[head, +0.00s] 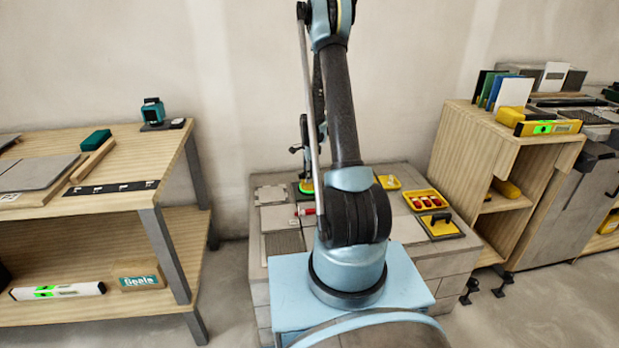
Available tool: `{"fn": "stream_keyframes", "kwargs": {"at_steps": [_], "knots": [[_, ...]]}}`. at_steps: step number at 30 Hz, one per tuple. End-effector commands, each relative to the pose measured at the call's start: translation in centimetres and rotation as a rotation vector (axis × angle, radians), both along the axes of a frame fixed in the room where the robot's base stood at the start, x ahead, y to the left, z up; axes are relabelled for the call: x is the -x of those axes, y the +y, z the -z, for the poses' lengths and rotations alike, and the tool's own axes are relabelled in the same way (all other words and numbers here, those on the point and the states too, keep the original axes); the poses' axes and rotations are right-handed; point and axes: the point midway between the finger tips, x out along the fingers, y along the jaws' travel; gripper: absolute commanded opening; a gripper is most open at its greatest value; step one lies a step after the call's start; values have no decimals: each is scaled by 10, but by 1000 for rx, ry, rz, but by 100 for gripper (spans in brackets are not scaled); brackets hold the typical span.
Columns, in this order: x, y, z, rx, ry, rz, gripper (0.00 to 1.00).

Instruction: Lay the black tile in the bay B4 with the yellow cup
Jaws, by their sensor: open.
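My gripper (305,150) points down behind my arm over the back of the low grey block platform (262,275); its fingers are small and partly hidden. Just below it is a round yellow-green piece with a teal upper part, probably the yellow cup (306,187). I cannot tell whether the gripper touches it. A dark patch shows around the cup's base; I cannot tell if it is the black tile. A black upright panel (479,85) stands in the rack at the right. Grey tiles (280,218) lie on the platform's left side. No bay label is legible, so B4 cannot be identified.
A wooden bench (150,165) stands left, a wooden cabinet (464,125) right.

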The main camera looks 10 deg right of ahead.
Motion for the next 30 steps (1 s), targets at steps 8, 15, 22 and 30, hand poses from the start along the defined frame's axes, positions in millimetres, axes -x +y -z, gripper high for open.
{"fn": "stream_keyframes", "kwargs": {"at_steps": [8, 15, 22, 30], "knots": [[0, 0, -38, 0, 0, 0, 41], [0, 0, -76, 0, 1, 0, 41], [0, 0, -104, 0, 1, 0, 41], [6, 0, -122, 0, -2, -23, 41]]}}
